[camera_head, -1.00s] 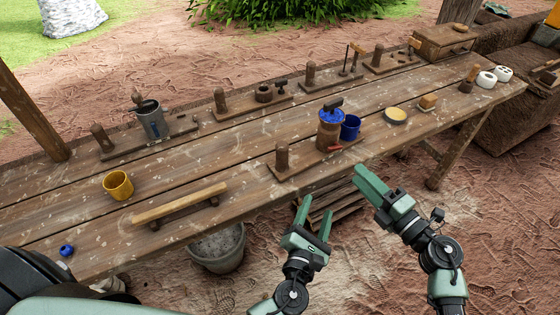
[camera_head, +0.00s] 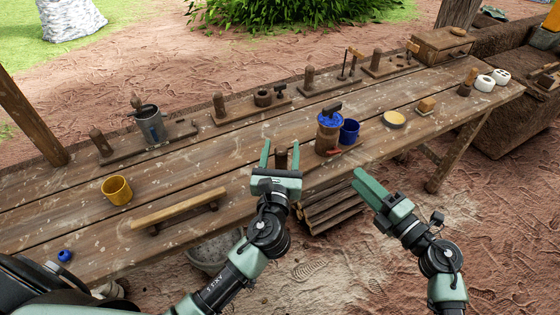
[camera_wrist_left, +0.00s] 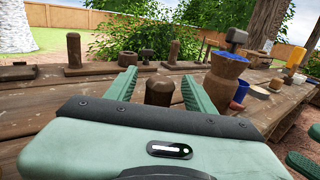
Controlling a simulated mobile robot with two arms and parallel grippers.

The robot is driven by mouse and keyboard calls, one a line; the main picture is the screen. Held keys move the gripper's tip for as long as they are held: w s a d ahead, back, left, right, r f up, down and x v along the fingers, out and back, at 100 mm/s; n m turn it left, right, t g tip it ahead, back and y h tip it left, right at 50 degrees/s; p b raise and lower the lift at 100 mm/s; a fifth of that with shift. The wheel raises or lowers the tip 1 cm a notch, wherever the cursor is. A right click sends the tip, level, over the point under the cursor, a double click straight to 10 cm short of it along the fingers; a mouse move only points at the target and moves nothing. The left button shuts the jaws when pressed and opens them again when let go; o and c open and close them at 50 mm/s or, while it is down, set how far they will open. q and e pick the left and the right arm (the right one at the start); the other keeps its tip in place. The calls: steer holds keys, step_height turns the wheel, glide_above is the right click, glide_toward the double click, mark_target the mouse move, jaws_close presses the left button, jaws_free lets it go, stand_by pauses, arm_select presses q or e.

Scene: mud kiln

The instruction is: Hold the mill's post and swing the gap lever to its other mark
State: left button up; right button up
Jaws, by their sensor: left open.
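The mill (camera_head: 328,136), a brown cylinder with a blue top and a dark handle, stands at the front edge of the bench. A small red lever (camera_head: 347,149) shows low on its right side. The mill's wooden post (camera_head: 282,159) stands left of it. My left gripper (camera_head: 281,154) is open, with its fingers to either side of the post. In the left wrist view the post (camera_wrist_left: 159,92) shows between the two fingers, with a gap on both sides. My right gripper (camera_head: 364,181) is off the bench's front edge, right of and below the mill; its finger opening is unclear.
A blue mug (camera_head: 349,131) stands close behind the mill's right side. A yellow mug (camera_head: 117,190) and a wooden bar (camera_head: 180,206) are to the left. Several boards with posts line the back of the bench. A round yellow-topped dish (camera_head: 394,119) lies to the right.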

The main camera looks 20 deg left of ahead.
arm_select(q)
steer(key=shift+x, duration=1.25)
jaws_close()
